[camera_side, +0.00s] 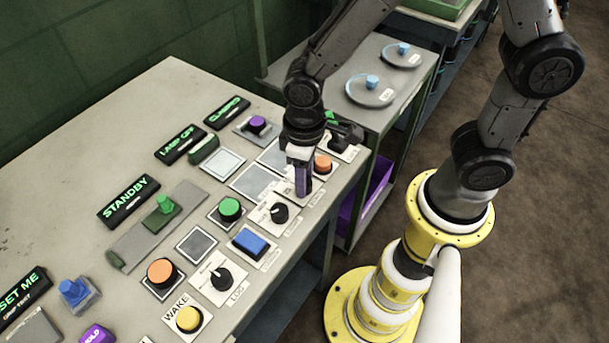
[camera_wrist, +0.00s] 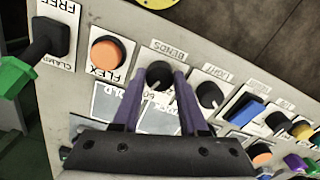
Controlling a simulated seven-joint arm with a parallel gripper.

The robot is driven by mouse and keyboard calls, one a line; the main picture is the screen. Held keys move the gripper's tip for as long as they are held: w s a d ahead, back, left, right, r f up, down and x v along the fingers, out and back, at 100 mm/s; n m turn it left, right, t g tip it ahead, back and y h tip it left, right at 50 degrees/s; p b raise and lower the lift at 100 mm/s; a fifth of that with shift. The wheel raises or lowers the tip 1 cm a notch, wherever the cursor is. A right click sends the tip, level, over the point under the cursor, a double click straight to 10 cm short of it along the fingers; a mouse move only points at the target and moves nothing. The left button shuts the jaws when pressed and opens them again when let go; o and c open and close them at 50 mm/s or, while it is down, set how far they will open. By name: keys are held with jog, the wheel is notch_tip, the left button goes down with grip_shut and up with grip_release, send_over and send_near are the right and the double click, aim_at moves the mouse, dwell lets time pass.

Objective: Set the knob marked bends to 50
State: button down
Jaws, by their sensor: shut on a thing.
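The knob marked bends (camera_wrist: 158,76) is a black round dial with a pale pointer line, on a white plate labelled BENDS (camera_wrist: 168,50). In the wrist view my gripper (camera_wrist: 159,82) has its two purple fingers on either side of the knob, shut on it. The pointer line runs toward the lower part of the plate, near a printed number that looks like 50, partly hidden by the fingers. In the side view my gripper (camera_side: 303,190) reaches down to the panel and hides the knob.
An orange FLEX button (camera_wrist: 108,54) and a green-handled lever (camera_wrist: 30,62) are on one side of the knob. Another black knob (camera_wrist: 210,95) and a blue button (camera_wrist: 246,110) are on the other. Several lit displays (camera_side: 126,200) stand behind the panel controls.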

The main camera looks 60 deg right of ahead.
jog(key=shift+n, duration=1.9)
jog(key=shift+r, duration=0.1)
jog(key=shift+c, duration=2.2)
grip_release()
notch_tip(320, 180, up, 14)
